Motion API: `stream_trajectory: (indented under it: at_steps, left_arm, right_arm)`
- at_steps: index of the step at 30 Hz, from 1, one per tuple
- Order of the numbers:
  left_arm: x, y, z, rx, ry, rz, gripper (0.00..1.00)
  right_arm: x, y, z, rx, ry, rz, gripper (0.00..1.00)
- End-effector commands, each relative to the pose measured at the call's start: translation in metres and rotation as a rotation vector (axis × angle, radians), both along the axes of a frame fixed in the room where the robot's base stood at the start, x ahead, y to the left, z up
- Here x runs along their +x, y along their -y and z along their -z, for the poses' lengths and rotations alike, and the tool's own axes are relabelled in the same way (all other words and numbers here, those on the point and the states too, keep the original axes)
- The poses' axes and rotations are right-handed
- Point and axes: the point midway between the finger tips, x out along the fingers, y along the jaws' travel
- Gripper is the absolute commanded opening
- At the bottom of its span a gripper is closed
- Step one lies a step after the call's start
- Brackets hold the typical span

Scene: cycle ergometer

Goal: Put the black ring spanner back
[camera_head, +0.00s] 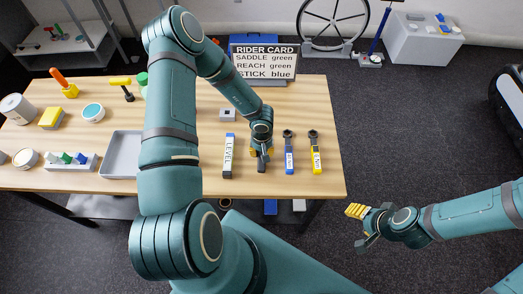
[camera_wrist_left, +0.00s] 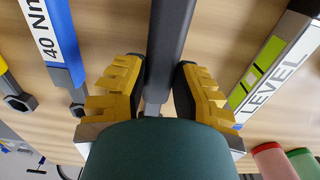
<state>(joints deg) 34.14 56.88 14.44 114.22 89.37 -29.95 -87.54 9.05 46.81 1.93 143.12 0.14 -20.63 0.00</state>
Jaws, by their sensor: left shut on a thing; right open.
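The black ring spanner (camera_wrist_left: 168,50) runs between the yellow-padded fingers of my left gripper (camera_wrist_left: 158,92) in the left wrist view. Its dark handle points away and a narrower grey shank sits in the jaws; its ring end is hidden by my wrist. In the head view my left gripper (camera_head: 262,147) is over the right part of the wooden table, with the end of the black spanner (camera_head: 262,165) showing below it. Whether the spanner touches the table is unclear. My right gripper (camera_head: 362,224) is open and empty, off the table's front right corner.
A level (camera_head: 228,157) lies left of the spanner. A blue-handled wrench (camera_head: 289,158) and a yellow-handled one (camera_head: 316,158) lie right of it. A small grey block (camera_head: 227,115) and the rider card (camera_head: 264,63) are behind. A grey tray (camera_head: 121,154) is further left.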

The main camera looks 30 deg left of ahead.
Motion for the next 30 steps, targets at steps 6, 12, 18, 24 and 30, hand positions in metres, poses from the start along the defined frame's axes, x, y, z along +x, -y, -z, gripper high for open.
stream_trajectory:
  at_steps: [6, 12, 18, 24, 30]
  left_arm:
    - [0.0001, 0.0002, 0.0022, 0.001, -0.001, 0.002, 0.0]
    - [0.0001, -0.0001, 0.0035, 0.001, -0.001, 0.001, 0.0]
    - [0.0001, -0.0001, 0.0035, 0.001, -0.001, 0.001, 0.0]
    - [0.0001, 0.0, 0.0048, 0.001, -0.001, 0.001, 0.0]
    - [0.0003, 0.0, 0.007, 0.0, 0.0, 0.001, 0.0]
  right_arm:
    - [0.0, 0.0, -0.0038, 0.0, 0.0, 0.0, 0.55]
    - [0.0001, 0.0, -0.0041, 0.0, 0.0, 0.0, 0.55]
    - [0.0, 0.0, -0.004, 0.0, 0.0, 0.0, 0.55]
    - [0.0, 0.0, -0.004, 0.0, 0.0, 0.0, 0.55]
    - [0.0, 0.0, -0.004, 0.0, 0.0, 0.0, 0.55]
